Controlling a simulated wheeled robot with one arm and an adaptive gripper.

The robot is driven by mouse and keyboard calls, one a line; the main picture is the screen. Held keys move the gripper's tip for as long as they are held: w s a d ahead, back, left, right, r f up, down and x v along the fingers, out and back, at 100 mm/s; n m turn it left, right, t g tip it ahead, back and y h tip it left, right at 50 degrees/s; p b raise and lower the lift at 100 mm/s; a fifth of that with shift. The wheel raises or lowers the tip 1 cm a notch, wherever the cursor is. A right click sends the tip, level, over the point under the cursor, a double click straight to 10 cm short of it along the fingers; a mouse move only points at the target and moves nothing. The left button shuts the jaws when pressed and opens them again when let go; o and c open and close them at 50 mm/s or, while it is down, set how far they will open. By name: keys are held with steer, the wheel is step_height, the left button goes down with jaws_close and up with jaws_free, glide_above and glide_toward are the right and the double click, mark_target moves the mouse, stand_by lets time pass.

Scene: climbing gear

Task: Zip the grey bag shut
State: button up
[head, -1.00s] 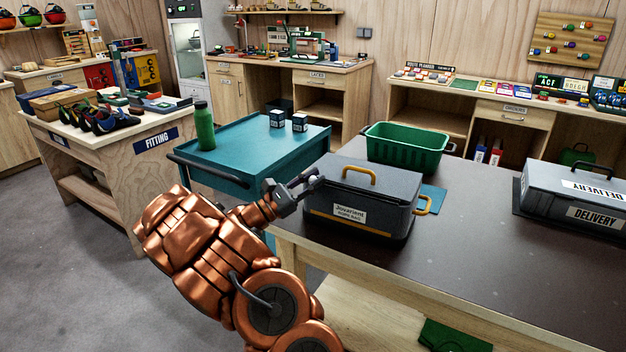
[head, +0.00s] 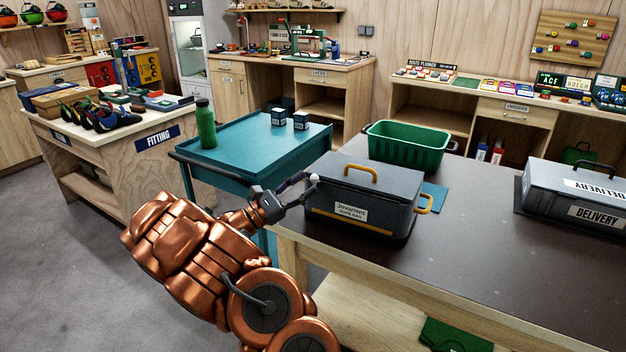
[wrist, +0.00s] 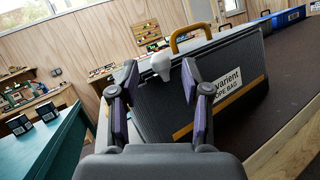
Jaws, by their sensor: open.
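The grey bag (head: 365,197) stands on the dark-topped bench with its lid lying down. It has yellow handles and a label reading "rope bag"; it also fills much of the wrist view (wrist: 154,108). A small white tab (head: 314,180) sits at the bag's top left corner; it also shows in the wrist view (wrist: 161,64). My gripper (head: 297,191) is open and empty, just left of that corner. In the wrist view the tab lies beyond and between my fingertips (wrist: 163,90), apparently apart from them. The far side of the zip is hidden.
A green basket (head: 408,147) stands behind the bag, and a grey delivery case (head: 578,196) stands at the bench's right. A teal cart (head: 245,150) with a green bottle and two small boxes is left of the bench.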

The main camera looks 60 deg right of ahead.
steer(key=v, duration=0.8)
stand_by(0.6)
steer(key=s+a+r+m+y, duration=0.1)
steer(key=s+a+m+y, duration=0.3)
steer(key=s, duration=0.4)
steer(key=s+a+r+m+y, duration=0.1)
steer(key=s+a+m+y, duration=0.2)
steer(key=s+a+y, duration=0.35)
steer(key=s+a+f+m+t+y, duration=0.1)
steer(key=s+a+f+t+y, duration=0.15)
steer(key=a, duration=0.65)
steer(key=s+a+f+t+y, duration=0.2)
steer(key=s+a+t+y, duration=0.15)
steer(key=a, duration=0.55)
steer(key=s+a+f+m+t+y, duration=0.1)
steer(key=s+a+f+t+y, duration=0.2)
steer(key=a, duration=0.6)
step_height(320, 180, up, 14)
steer(key=p, duration=1.2)
steer(key=shift+d, duration=0.35)
steer(key=shift+f, duration=0.15)
steer(key=shift+c, duration=0.6)
